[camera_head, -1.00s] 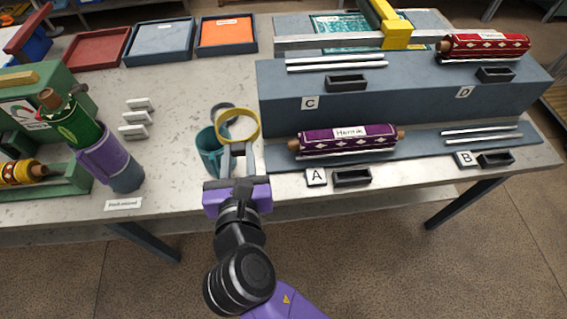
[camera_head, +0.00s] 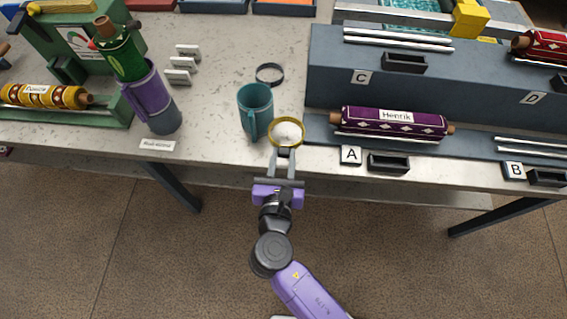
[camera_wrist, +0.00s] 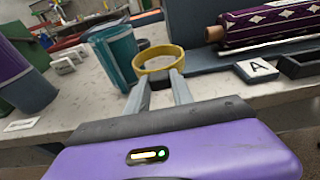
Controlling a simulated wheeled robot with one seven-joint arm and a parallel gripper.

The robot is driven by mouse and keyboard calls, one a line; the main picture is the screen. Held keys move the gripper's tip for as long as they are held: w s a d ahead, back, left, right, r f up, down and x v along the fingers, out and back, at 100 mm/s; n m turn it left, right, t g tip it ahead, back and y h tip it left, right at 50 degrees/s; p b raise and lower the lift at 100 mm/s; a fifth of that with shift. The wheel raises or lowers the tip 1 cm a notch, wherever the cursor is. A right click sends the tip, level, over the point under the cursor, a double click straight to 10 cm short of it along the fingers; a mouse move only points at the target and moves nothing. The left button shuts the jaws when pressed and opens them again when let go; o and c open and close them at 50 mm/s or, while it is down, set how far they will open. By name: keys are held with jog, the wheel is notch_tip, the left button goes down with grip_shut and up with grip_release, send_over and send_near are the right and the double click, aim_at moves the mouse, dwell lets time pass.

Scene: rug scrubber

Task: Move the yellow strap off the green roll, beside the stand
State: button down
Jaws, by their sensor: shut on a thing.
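The yellow strap, a ring-shaped band (camera_head: 273,137), is held between the fingers of my gripper (camera_head: 285,154), near the table's front edge. In the wrist view the strap (camera_wrist: 137,61) stands out beyond the fingertips (camera_wrist: 160,78), beside a teal cup (camera_wrist: 112,52). Whether it touches the table is unclear. A pale patch shows through the ring in the head view. The green roll (camera_head: 124,60) stands upright in a purple and grey holder (camera_head: 152,92) at the left, well apart from the strap. A green stand (camera_head: 70,38) is behind it.
The teal cup (camera_head: 255,103) stands just left of the strap, and a dark ring (camera_head: 269,74) lies behind. A purple roll (camera_head: 393,122) rests on the blue-grey rack (camera_head: 325,75) at right. Bare tabletop (camera_head: 215,110) lies between cup and holder.

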aim_at(284, 166)
jog(key=shift+f, duration=1.8)
jog(key=shift+b, duration=0.3)
jog(key=shift+f, duration=0.15)
jog(key=c, duration=1.1)
grip_release()
